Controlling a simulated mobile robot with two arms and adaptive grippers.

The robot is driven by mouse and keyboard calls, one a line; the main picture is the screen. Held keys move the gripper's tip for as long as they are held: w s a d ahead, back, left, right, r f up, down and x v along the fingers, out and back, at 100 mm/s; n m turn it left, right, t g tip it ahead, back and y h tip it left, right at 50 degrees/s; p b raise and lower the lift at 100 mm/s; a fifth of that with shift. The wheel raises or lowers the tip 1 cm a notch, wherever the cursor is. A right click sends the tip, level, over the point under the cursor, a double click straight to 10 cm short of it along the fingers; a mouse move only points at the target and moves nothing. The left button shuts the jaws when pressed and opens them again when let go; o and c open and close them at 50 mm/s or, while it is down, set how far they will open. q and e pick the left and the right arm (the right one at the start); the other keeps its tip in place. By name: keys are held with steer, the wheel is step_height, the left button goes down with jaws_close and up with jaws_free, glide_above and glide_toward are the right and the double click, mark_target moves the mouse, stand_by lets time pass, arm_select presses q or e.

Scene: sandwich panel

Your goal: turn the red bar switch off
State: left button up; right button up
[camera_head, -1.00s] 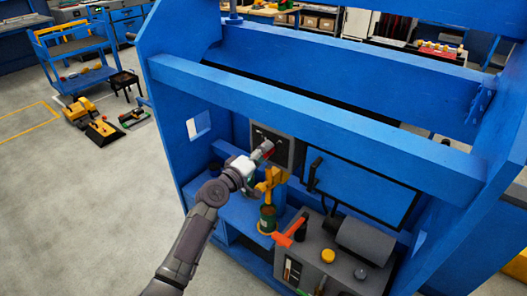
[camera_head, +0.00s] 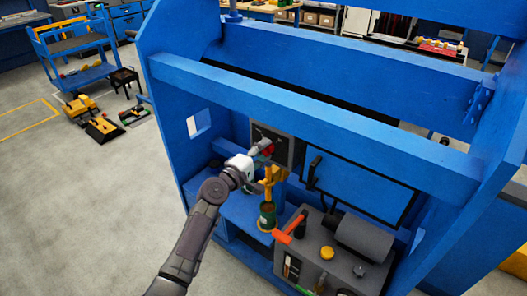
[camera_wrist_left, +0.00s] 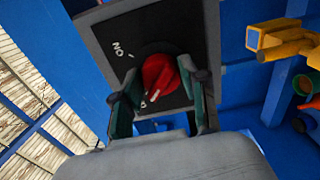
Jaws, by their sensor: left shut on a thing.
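The red bar switch (camera_wrist_left: 160,78) sits on a dark plate with a grey frame (camera_wrist_left: 210,45) in the left wrist view. White lettering shows upper left of it, upside down, seeming to read ON. My left gripper (camera_wrist_left: 162,108) has one finger on each side of the bar and is shut on it. In the head view, the gripper (camera_head: 262,148) reaches the grey switch box (camera_head: 285,142), and a little red of the switch (camera_head: 269,150) shows beside the fingers. The fingers hide part of the switch. My right gripper is not in view.
A yellow tool (camera_head: 270,180) stands close below the gripper, with an orange-handled tool (camera_head: 288,232) nearby. A blue door with a black handle (camera_head: 313,172) is right of the switch box.

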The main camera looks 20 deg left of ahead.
arm_select(q)
steer(key=o, duration=1.1)
steer(key=shift+o, duration=0.2)
steer(key=v, duration=1.2)
